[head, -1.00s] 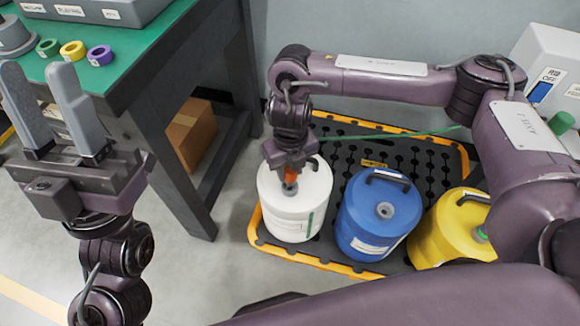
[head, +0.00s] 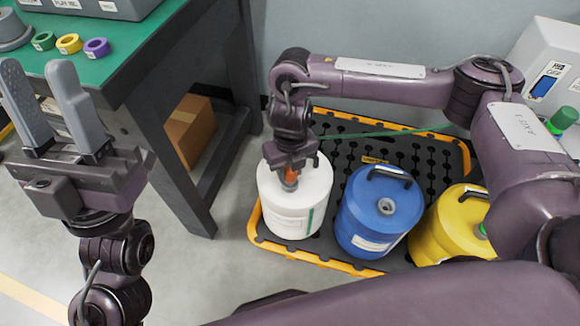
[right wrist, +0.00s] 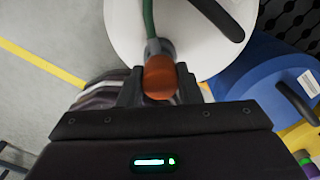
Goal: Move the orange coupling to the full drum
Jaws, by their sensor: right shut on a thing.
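My right gripper (head: 289,172) is shut on the orange coupling (right wrist: 160,77), which shows between its fingers in the right wrist view. In the head view the gripper is over the top of the white drum (head: 290,215), with a grey fitting just below the orange part. I cannot tell whether the coupling is seated on the fitting. A green hose (right wrist: 149,18) runs from the coupling. A blue drum (head: 373,235) and a yellow drum (head: 440,238) stand to the right. I cannot read which drum is full. My left gripper (head: 37,68) is open and empty.
The drums stand on a black spill pallet with a yellow rim (head: 325,262). A green-topped bench (head: 122,72) with small coloured rings is at the left, a cardboard box (head: 190,128) beneath it. A grey cabinet (head: 552,75) with a blue switch is at the right.

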